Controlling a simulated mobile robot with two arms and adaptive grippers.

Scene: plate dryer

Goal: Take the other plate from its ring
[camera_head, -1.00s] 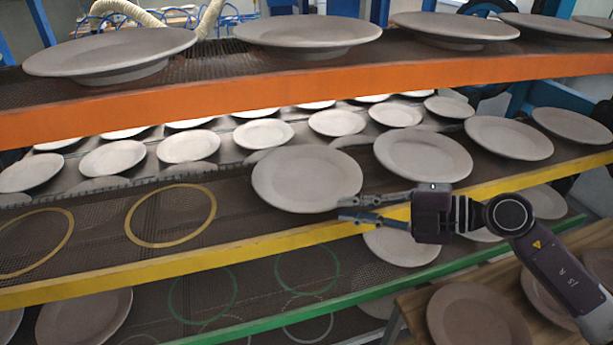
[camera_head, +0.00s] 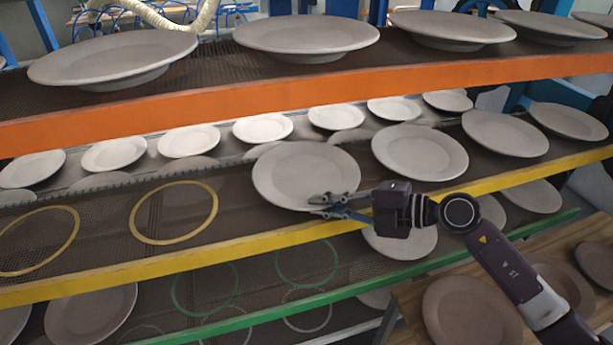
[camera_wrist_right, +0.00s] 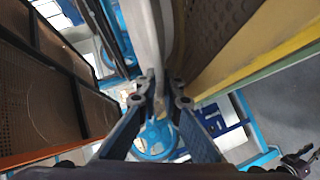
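The grey plate (camera_head: 300,168) lies on the yellow-edged middle shelf, just right of two empty yellow rings (camera_head: 174,212) (camera_head: 45,240). Any ring under this plate is hidden. My right gripper (camera_head: 318,206) is at the plate's front lower rim, its fingers pointing left, one above the other. In the right wrist view the fingertips (camera_wrist_right: 164,78) are apart, with the plate's pale edge (camera_wrist_right: 150,35) running between or just beyond them. Firm contact does not show, and the gripper appears open. My left gripper is not in view.
More plates (camera_head: 420,150) stand to the right on the same shelf. The orange-edged shelf (camera_head: 300,85) with large plates is above. The green-edged shelf (camera_head: 350,290) with green rings is below. A wooden surface (camera_head: 410,295) with brown plates is at lower right.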

